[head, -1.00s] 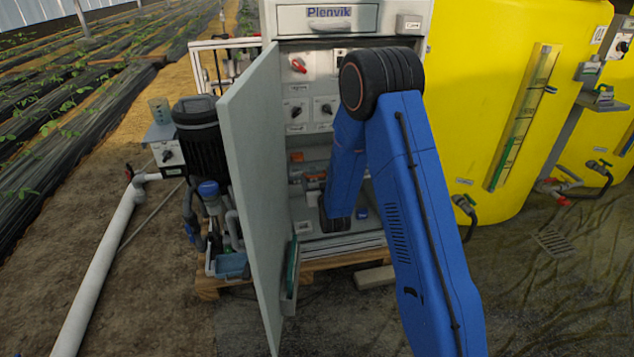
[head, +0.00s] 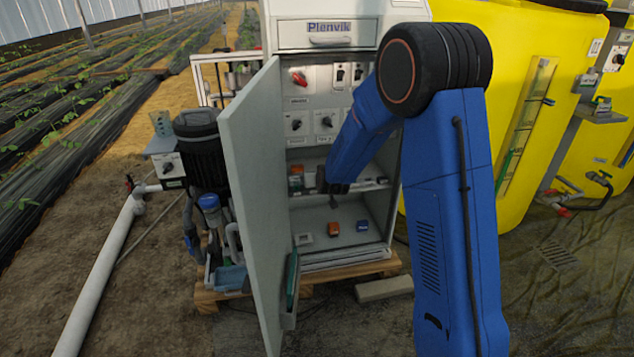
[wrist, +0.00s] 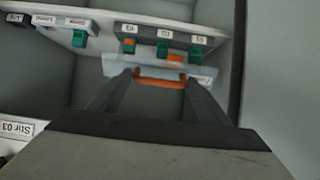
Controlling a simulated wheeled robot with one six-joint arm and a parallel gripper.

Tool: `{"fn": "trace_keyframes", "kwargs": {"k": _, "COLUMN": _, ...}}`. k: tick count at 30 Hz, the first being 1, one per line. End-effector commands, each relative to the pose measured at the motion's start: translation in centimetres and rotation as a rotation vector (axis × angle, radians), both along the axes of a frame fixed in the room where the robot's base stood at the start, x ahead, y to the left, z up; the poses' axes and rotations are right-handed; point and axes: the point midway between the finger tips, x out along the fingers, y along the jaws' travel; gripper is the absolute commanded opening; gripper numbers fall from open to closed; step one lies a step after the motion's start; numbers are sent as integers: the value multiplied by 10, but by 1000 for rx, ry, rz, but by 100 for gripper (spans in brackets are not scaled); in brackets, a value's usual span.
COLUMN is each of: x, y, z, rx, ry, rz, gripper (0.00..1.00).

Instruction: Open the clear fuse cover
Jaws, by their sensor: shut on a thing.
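The clear fuse cover (wrist: 112,66) is a pale see-through strip in the wrist view, with an orange grip bar (wrist: 160,79) along its near edge. Behind it is a row of labelled fuse holders (wrist: 163,48) with green and orange parts. My gripper (wrist: 160,82) has its two fingers at the ends of the orange bar and is shut on it. The cover looks low, in front of the row; its exact angle is hard to tell. In the head view my arm reaches into the open cabinet and mostly hides the fuse area.
The cabinet door (head: 250,200) stands open on the left. Switches (head: 312,122) are on the panel above. Orange (head: 333,229) and blue (head: 362,225) blocks lie on the cabinet floor. A grey wall (wrist: 284,75) is close on the right in the wrist view.

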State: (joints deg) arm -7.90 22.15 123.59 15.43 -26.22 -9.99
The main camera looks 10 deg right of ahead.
Motion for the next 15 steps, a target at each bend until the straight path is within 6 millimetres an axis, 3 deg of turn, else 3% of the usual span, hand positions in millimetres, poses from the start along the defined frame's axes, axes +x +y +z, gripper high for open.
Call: {"fn": "trace_keyframes", "kwargs": {"k": 15, "x": 39, "y": -4, "z": 49, "rx": 2, "ry": -16, "rz": -8, "gripper": 30}}
